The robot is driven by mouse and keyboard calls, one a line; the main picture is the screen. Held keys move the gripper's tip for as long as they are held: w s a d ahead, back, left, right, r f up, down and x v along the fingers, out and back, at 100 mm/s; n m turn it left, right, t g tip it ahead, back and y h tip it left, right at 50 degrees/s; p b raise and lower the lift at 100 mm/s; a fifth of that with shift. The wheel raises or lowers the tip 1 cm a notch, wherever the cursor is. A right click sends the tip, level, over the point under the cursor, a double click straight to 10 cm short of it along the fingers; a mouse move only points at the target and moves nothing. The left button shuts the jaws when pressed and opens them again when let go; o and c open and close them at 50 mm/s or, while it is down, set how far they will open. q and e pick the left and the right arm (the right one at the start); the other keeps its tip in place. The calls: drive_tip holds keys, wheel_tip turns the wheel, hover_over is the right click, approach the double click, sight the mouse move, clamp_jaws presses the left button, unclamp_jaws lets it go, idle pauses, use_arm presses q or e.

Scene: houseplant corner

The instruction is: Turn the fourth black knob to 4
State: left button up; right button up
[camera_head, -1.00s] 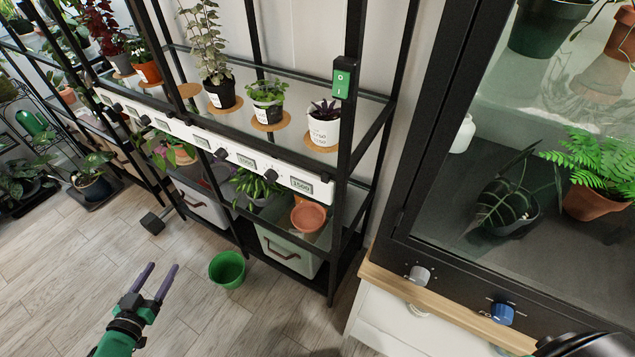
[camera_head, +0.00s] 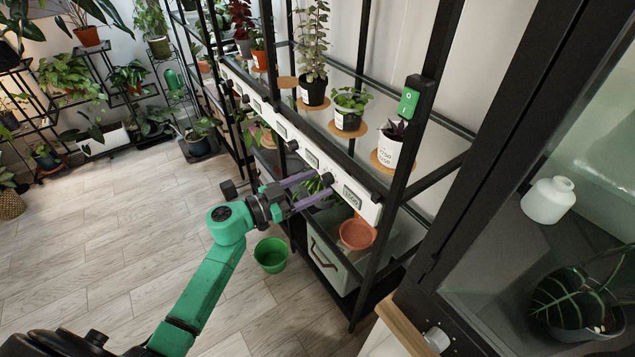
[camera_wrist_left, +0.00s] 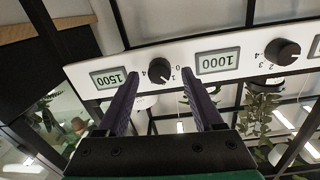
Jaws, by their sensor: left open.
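A white control strip (camera_head: 270,118) on the front of the black shelf carries several black knobs and small displays. In the head view, the knob nearest the right end (camera_head: 327,177) sits by the last display (camera_head: 352,198). My left gripper (camera_head: 322,184) is open with its purple fingers pointing at this knob. In the left wrist view the knob (camera_wrist_left: 159,70) shows between and beyond the fingertips, with 0, 1 and 4 readable around it. Its pointer is too small to read surely. A 1500 display (camera_wrist_left: 113,78) and a 1000 display (camera_wrist_left: 218,62) flank it. My right gripper is out of view.
Potted plants stand on the shelf above the strip. A terracotta pot (camera_head: 357,234) sits below its right end. A glass-fronted cabinet stands at right.

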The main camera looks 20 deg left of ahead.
use_arm(q)
drive_tip(key=shift+w+d, duration=0.35)
clamp_jaws()
